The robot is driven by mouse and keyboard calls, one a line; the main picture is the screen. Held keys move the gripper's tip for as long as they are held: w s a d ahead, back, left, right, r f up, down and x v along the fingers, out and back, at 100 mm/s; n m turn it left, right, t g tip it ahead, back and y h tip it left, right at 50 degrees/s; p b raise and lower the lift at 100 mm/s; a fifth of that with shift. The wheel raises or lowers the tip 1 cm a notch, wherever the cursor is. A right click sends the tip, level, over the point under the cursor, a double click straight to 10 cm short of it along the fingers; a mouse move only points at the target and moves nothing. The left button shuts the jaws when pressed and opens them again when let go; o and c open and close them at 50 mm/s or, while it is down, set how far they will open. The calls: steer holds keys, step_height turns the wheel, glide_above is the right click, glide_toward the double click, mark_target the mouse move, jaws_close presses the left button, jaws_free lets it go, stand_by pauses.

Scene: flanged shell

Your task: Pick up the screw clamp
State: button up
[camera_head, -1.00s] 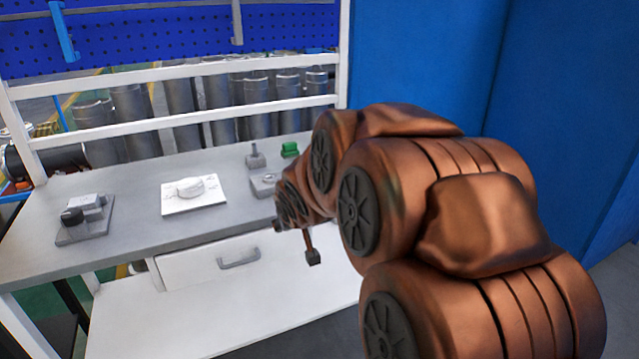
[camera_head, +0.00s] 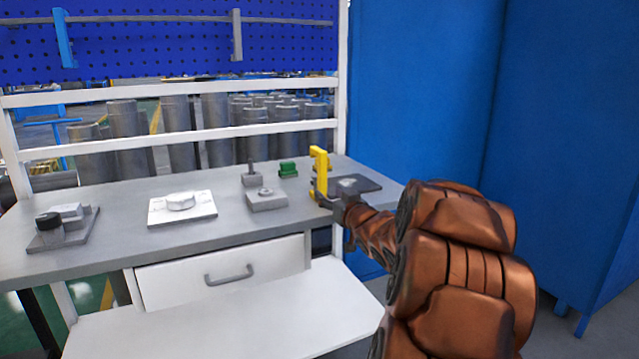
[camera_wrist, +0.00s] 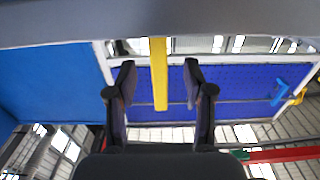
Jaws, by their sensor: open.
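My gripper (camera_wrist: 158,66) is open, with one dark finger on each side of the bar and a visible gap to both. In the head view my gripper (camera_head: 335,201) is at the clamp's lower part and hides some of it. Whether the clamp's foot touches the bench cannot be told.
A white railing (camera_head: 180,122) runs behind. A blue cabinet (camera_head: 430,90) stands right.

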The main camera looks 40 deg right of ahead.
mark_target(324, 193)
steer(key=shift+f+b+x, duration=0.2)
steer(key=shift+b+x, duration=0.1)
steer(key=shift+x, duration=1.05)
steer(key=shift+f+b+x, duration=0.25)
steer(key=shift+b+x, duration=0.05)
steer(key=shift+x, duration=1)
steer(key=shift+w+d+r, duration=0.1)
steer(key=shift+w+d, duration=0.2)
steer(key=shift+w, duration=0.3)
steer(key=shift+c, duration=0.4)
jaws_close()
